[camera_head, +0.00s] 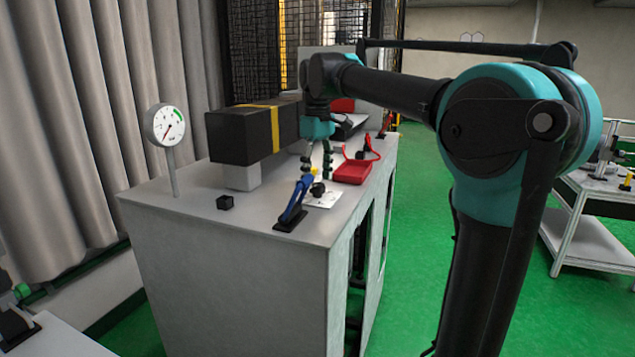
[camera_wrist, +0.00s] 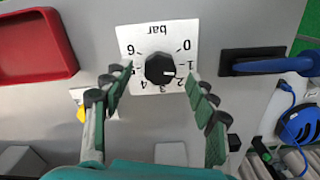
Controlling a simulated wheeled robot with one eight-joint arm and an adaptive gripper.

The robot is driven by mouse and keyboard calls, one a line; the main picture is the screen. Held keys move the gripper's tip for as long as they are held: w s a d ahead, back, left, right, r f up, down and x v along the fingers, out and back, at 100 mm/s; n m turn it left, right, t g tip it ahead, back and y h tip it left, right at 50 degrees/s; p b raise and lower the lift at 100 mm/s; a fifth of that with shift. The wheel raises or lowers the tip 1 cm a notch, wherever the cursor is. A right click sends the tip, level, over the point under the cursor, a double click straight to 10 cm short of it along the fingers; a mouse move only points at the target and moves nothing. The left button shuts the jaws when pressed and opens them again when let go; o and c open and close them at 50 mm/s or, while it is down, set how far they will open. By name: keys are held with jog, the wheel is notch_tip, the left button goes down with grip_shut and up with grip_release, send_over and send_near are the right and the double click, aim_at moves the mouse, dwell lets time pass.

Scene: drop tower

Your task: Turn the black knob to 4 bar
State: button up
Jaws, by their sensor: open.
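The black knob (camera_wrist: 158,67) sits on a white scale card (camera_wrist: 150,36) marked "bar" with numbers from 0 to 6, upside down in the wrist view. A small pale mark on the knob points right and slightly down, between 1 and 2. My gripper (camera_wrist: 162,82) is open, with one finger on each side of the knob and apart from it. In the head view my gripper (camera_head: 317,168) is above the knob (camera_head: 318,189) and card (camera_head: 327,200). A round gauge (camera_head: 165,125) on a post has a red needle pointing lower left.
The lever also shows right of the card in the wrist view (camera_wrist: 270,65).

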jog(key=shift+f, duration=1.05)
jog(key=c, duration=1.2)
jog(key=shift+o, duration=0.2)
